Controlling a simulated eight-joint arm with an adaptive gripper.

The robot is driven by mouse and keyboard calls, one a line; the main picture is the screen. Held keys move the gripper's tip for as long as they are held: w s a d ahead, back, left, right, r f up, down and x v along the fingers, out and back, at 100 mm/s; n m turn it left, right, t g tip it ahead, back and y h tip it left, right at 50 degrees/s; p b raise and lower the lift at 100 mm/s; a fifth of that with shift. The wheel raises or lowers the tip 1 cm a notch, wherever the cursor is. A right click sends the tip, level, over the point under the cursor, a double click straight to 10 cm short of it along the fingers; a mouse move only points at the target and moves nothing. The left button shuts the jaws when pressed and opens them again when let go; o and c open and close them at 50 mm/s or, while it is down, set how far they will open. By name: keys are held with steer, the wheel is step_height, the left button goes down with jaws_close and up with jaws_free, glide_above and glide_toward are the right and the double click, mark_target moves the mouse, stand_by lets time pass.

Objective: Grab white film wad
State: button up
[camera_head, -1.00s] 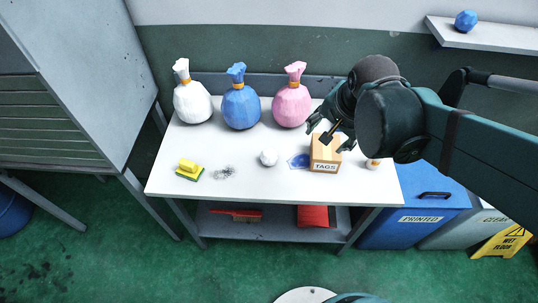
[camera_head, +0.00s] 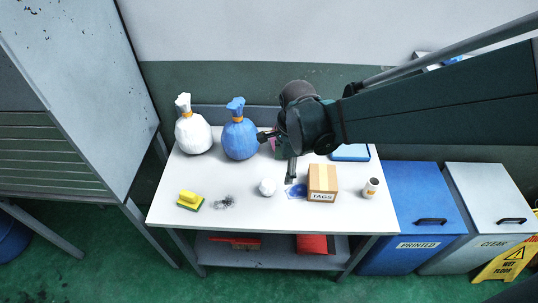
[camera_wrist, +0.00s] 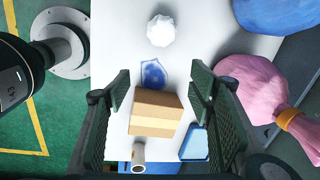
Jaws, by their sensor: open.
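The white film wad (camera_head: 267,187) is a small crumpled ball on the white table (camera_head: 240,212), near its middle. In the wrist view the wad (camera_wrist: 161,30) lies at the top, beyond my fingertips. My gripper (camera_head: 278,152) is over the back of the table, behind and above the wad, and does not touch it. In the wrist view my gripper (camera_wrist: 160,85) is open, its two fingers wide apart with nothing held between them. The table and a cardboard box show below, between the fingers.
The TAGS box (camera_head: 323,183) and a blue patch (camera_head: 296,190) are right of the wad. A blue bag (camera_head: 239,138), white bag (camera_head: 193,133) and pink bag (camera_wrist: 262,90) stand behind. A sponge (camera_head: 190,200), wire tangle (camera_head: 223,202) and small bottle (camera_head: 371,188) are also on the table.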

mark_target(268, 182)
steer(key=a+f+m, duration=0.1)
steer(key=a, duration=0.1)
steer(key=a+f+m+g+p, duration=0.1)
steer(key=a+f, duration=0.1)
steer(key=a+f+m, duration=0.2)
steer(key=shift+w+f+g+h+p, duration=0.2)
steer(key=shift+w+g+h+p, duration=0.1)
steer(key=shift+w+p, duration=0.1)
steer(key=shift+f, duration=1.3)
steer(key=shift+f+b, duration=0.7)
steer(key=shift+f, duration=1.9)
steer(key=c, duration=0.9)
